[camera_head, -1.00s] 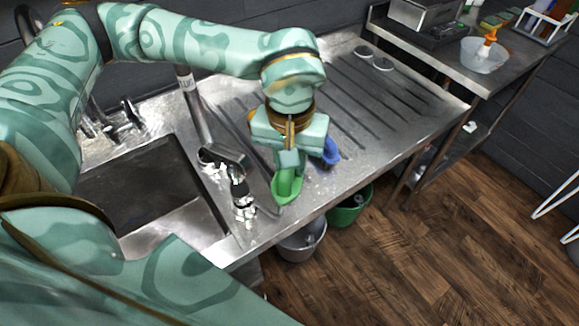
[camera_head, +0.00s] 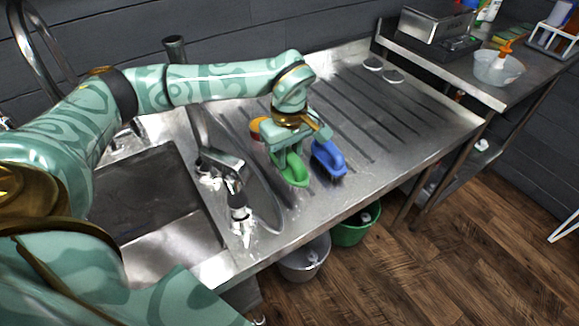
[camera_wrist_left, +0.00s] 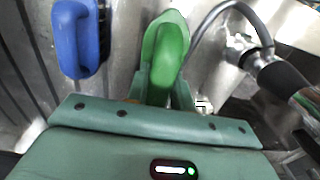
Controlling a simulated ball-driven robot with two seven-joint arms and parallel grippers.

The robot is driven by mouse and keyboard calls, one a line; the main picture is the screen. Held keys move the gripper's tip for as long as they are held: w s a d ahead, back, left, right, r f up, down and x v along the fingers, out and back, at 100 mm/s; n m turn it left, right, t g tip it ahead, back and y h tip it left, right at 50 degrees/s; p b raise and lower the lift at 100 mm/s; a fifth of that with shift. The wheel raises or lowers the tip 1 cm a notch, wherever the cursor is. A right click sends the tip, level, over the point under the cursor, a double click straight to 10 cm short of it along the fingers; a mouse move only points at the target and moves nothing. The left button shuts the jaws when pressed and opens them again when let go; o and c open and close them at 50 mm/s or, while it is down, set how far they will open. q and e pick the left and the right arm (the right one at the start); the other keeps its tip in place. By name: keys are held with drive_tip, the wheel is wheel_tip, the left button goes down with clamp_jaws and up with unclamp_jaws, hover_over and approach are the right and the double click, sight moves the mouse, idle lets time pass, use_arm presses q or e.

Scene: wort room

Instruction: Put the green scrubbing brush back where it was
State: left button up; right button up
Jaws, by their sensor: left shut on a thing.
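The green scrubbing brush (camera_head: 294,172) is held in my left gripper (camera_head: 286,156), over or on the ribbed steel drainboard (camera_head: 365,112). Its green handle (camera_wrist_left: 166,52) shows between the fingers in the left wrist view. I cannot tell whether the brush touches the drainboard. A blue brush (camera_head: 328,158) stands just right of it in the head view; in the left wrist view the blue brush (camera_wrist_left: 76,38) is to the left, apart from the green one. A partly hidden orange and yellow thing (camera_head: 258,127) is behind the gripper. My right gripper is not in view.
A spray tap (camera_head: 234,185) with a hose stands left of the brush, beside the dark sink (camera_head: 145,195). A grey bucket (camera_head: 305,262) and a green bucket (camera_head: 357,226) are below the front edge. The drainboard's right side is mostly clear.

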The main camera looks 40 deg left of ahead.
sight(288, 165)
use_arm(q)
drive_tip(key=shift+w+a+f, duration=0.1)
drive_tip(key=shift+w+f, duration=0.05)
drive_tip(key=shift+f, duration=0.1)
drive_tip(key=f, duration=0.1)
drive_tip(key=f+b, duration=0.1)
drive_tip(key=f, duration=0.2)
drive_tip(key=shift+w+a+b, duration=0.25)
drive_tip(key=shift+b, duration=0.1)
drive_tip(key=shift+r, duration=0.15)
drive_tip(key=o, duration=0.9)
wheel_tip(288, 165, up, 12)
drive_tip(key=p, duration=0.3)
drive_tip(key=shift+p, duration=0.4)
